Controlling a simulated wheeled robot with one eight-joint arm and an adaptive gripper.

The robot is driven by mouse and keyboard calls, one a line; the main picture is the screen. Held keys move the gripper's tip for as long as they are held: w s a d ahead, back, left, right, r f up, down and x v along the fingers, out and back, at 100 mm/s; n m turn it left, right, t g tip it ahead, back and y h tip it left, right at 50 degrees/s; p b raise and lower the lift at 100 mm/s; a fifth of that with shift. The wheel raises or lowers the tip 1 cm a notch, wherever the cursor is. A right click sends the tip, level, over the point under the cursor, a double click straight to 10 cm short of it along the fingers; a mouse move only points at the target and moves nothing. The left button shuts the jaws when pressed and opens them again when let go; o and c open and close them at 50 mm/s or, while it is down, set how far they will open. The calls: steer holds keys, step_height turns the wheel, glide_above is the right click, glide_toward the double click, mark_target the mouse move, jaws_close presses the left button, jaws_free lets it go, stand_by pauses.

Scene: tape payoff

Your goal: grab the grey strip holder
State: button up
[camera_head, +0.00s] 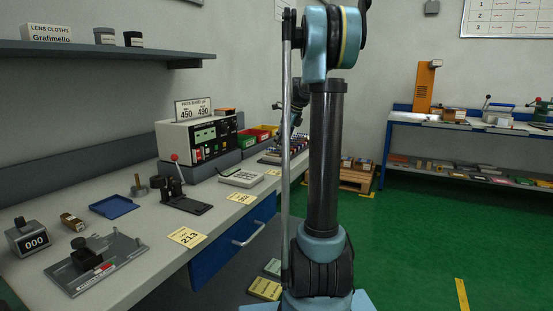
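I cannot tell for certain which item is the grey strip holder. On the left bench, a flat grey plate fixture (97,265) with a black block on it lies near the front. A small grey round piece with an upright post (138,189) stands farther back, beside a dark ring-shaped piece (156,182). My arm stands upright in the middle of the view. A dark part near its far end, perhaps my gripper (290,125), shows partly hidden behind the arm and rod, apart from these items. Its fingers cannot be made out.
A shelf (110,51) hangs above. Green floor (420,240) is open at right.

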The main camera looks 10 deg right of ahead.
steer(key=shift+x, duration=2.1)
steer(key=shift+a, duration=0.1)
jaws_close()
